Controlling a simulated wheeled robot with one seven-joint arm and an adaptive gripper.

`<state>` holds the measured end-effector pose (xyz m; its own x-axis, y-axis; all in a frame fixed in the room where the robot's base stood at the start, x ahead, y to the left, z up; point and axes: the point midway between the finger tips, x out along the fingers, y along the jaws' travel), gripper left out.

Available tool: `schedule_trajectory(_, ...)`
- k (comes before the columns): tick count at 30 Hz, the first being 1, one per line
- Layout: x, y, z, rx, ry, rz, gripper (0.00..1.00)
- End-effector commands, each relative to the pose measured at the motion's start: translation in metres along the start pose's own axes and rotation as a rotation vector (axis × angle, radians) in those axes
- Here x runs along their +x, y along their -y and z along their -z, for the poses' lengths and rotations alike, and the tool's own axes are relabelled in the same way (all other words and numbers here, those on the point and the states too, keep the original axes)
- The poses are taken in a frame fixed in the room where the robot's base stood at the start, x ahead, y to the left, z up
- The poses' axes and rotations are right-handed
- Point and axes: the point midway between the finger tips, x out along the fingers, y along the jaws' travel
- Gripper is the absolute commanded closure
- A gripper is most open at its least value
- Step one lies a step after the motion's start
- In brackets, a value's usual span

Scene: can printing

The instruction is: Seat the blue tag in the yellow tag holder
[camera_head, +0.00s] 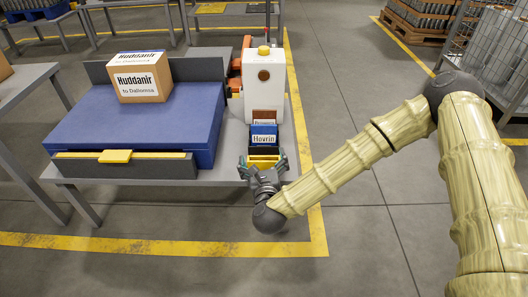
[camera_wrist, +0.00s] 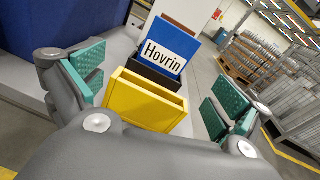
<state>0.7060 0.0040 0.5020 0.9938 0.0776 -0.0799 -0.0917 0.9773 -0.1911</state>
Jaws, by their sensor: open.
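The blue tag (camera_head: 264,136), with a white label reading "Hovrin", stands upright just behind the yellow tag holder (camera_head: 263,159). In the wrist view the blue tag (camera_wrist: 167,48) rises out of a black holder (camera_wrist: 152,75). The yellow tag holder (camera_wrist: 143,104) is in front of it, with an open slot along its top and no tag seen in it. My gripper (camera_head: 262,166) is open, its teal pads on either side of the yellow holder and apart from it. It also shows in the wrist view (camera_wrist: 156,92), with nothing between the pads but the holders and tag beyond.
A brown tag (camera_head: 264,116) stands behind the blue one, in front of a white machine (camera_head: 264,88). A blue platform (camera_head: 95,125) with a labelled cardboard box (camera_head: 139,77) lies to the left. The floor right of the grey table (camera_head: 298,135) is clear.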

Motion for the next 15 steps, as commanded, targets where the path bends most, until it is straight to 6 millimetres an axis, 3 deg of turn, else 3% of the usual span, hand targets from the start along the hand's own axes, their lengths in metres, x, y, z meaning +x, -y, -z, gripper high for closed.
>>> schedule_trajectory(6, 0.014, 0.011, -0.007, 0.168, 0.061, 0.074, 0.00)
schedule_trajectory(15, 0.045, 0.017, -0.013, 0.199, 0.077, 0.088, 0.00)
